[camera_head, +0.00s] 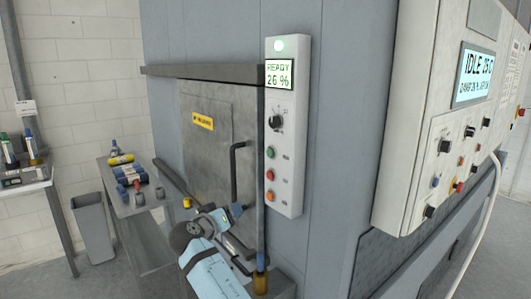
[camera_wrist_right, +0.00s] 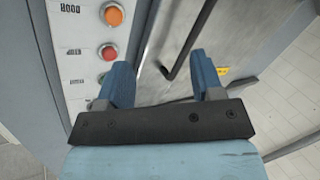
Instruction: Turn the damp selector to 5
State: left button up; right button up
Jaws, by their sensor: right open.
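The narrow white control panel (camera_head: 290,180) on the blue-grey cabinet carries a black selector knob (camera_head: 275,121) below a lit display (camera_head: 279,75) reading READY 26 %. A wider control box (camera_head: 415,120) at the right has a display (camera_head: 474,76) reading IDLE 15 C with a line that seems to start with DAMP, and black knobs (camera_head: 445,146). I cannot read which knob is the damp selector or its setting. My right gripper (camera_head: 236,213) is open and empty, low and left of the narrow panel. Its blue fingers (camera_wrist_right: 163,78) stand apart in the wrist view. My left gripper is not in view.
The cabinet door (camera_head: 206,140) has a dark bar handle (camera_head: 234,170) close to my right gripper. Green, red and orange buttons (camera_head: 270,174) sit below the narrow panel's knob. A side table (camera_head: 150,205) with bottles stands at left. A white hose (camera_head: 475,240) hangs at right.

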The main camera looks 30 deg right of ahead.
notch_tip(320, 180, up, 14)
jog(key=m+g+h, duration=0.3)
jog(key=m, duration=0.2)
jog(key=m+g+h, duration=0.1)
jog(key=m+g, duration=0.3)
jog(key=m, duration=0.1)
send_near(272, 122)
jog(key=d+p, duration=0.1)
jog(key=d, duration=0.1)
jog(key=d+p, duration=0.2)
jog(key=d, duration=0.1)
jog(key=d+p, duration=0.2)
jog(key=shift+w+d+r, duration=0.1)
jog(key=shift+w+d, duration=0.25)
jog(key=shift+d, duration=0.6)
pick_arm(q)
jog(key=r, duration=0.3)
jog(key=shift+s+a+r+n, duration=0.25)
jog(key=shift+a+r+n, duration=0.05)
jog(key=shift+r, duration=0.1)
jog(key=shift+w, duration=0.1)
pick_arm(e)
jog(key=shift+c, duration=1.3)
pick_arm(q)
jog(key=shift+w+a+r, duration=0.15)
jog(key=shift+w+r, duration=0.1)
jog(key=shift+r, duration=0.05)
pick_arm(e)
jog(key=c, duration=0.7)
